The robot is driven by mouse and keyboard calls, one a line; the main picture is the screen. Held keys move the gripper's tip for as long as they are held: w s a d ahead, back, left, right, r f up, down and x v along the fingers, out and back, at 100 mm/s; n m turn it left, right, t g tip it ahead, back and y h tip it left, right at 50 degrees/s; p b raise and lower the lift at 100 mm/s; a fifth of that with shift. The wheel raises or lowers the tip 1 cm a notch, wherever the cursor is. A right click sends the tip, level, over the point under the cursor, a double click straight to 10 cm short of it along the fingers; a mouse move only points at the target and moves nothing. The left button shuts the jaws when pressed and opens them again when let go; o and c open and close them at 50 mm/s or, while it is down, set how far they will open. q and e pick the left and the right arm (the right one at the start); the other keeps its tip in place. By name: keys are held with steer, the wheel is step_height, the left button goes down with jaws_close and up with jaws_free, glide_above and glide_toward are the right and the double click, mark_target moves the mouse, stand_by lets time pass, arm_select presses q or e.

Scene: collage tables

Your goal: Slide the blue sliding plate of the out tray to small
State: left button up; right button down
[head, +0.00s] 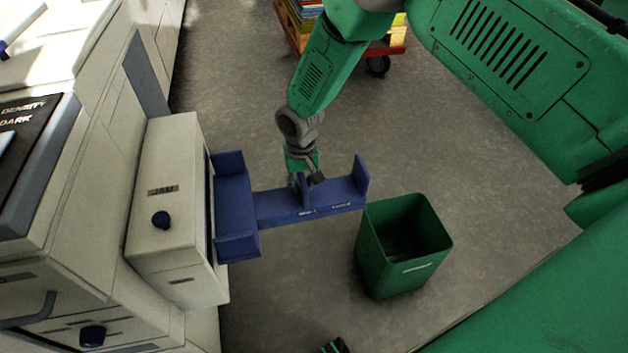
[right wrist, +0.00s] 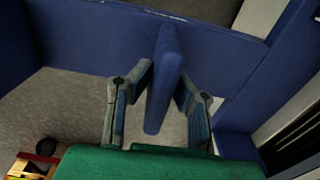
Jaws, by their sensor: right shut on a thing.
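The blue out tray (head: 275,207) sticks out to the right from the side of the cream machine. A raised blue end wall (head: 361,176) stands at its far right end. The blue sliding plate (right wrist: 163,75) stands upright from the tray, partway along it. In the head view it is partly hidden by my right gripper (head: 305,180), which reaches down from above. In the right wrist view the fingers of this gripper (right wrist: 164,92) lie on both sides of the plate and hold it. Small white labels on the tray's front edge are too small to read.
The cream machine (head: 165,190) with a dark blue knob fills the left. A green bin (head: 405,245) stands on the grey floor just right of the tray's end. A cart (head: 390,50) with colourful items is at the back.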

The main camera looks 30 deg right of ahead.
steer(key=shift+d+f, duration=0.15)
steer(key=shift+d, duration=0.25)
steer(key=c, duration=1.7)
jaws_free()
steer(key=shift+o, duration=0.8)
steer(key=shift+w+f, duration=0.15)
steer(key=shift+f, duration=0.05)
steer(key=shift+a+r, duration=0.2)
steer(key=shift+r, duration=0.3)
step_height(320, 180, up, 10)
steer(key=shift+d+r, duration=0.1)
steer(key=shift+d, duration=0.05)
steer(key=shift+r, duration=0.45)
arm_select(q)
steer(key=shift+d+r, duration=0.1)
steer(key=shift+d, duration=0.15)
steer(key=shift+w, duration=0.1)
arm_select(e)
steer(key=shift+f, duration=0.1)
